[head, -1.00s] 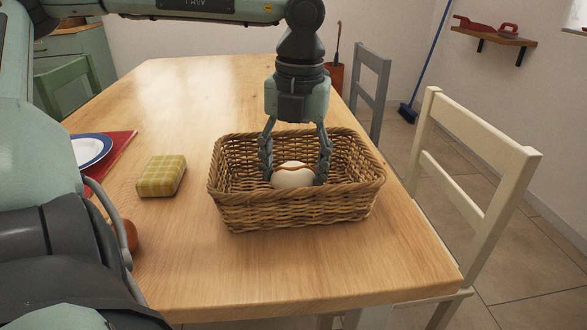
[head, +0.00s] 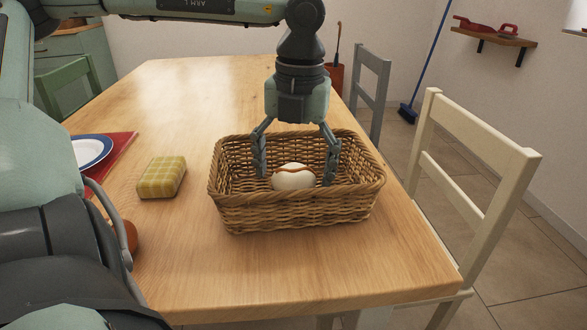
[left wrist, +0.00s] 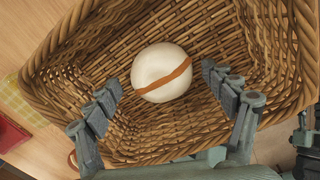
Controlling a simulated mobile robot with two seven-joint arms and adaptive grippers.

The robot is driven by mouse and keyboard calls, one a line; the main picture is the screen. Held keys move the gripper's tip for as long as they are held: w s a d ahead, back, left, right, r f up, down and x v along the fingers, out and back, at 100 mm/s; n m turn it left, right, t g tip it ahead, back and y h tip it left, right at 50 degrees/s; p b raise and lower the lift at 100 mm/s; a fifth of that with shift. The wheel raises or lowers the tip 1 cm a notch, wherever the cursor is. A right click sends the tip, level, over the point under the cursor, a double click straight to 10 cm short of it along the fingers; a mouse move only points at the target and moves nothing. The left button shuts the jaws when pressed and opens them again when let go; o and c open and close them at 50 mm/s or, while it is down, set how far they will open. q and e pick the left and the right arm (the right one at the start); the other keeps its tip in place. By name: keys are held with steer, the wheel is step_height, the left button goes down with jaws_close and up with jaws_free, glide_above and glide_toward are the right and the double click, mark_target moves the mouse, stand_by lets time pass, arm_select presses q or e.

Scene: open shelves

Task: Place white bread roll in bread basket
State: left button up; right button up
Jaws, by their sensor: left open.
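The white bread roll (head: 294,177), with a brown stripe across it, lies inside the wicker bread basket (head: 297,211) on the table. The roll also shows in the left wrist view (left wrist: 161,72), resting in the basket (left wrist: 215,120). My left gripper (head: 295,180) points down into the basket with its fingers open, one on each side of the roll. In the left wrist view the fingers (left wrist: 168,88) are spread wide, with gaps between them and the roll. My right gripper is not in view.
A plate (head: 90,151) on a red mat (head: 117,150) is farther left. A cream chair (head: 467,170) stands at the table's right edge. The table (head: 200,95) behind the basket is clear.

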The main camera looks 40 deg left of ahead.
mark_target(297, 172)
arm_select(q)
step_height(297, 172, up, 12)
steer(key=shift+d+p, duration=0.4)
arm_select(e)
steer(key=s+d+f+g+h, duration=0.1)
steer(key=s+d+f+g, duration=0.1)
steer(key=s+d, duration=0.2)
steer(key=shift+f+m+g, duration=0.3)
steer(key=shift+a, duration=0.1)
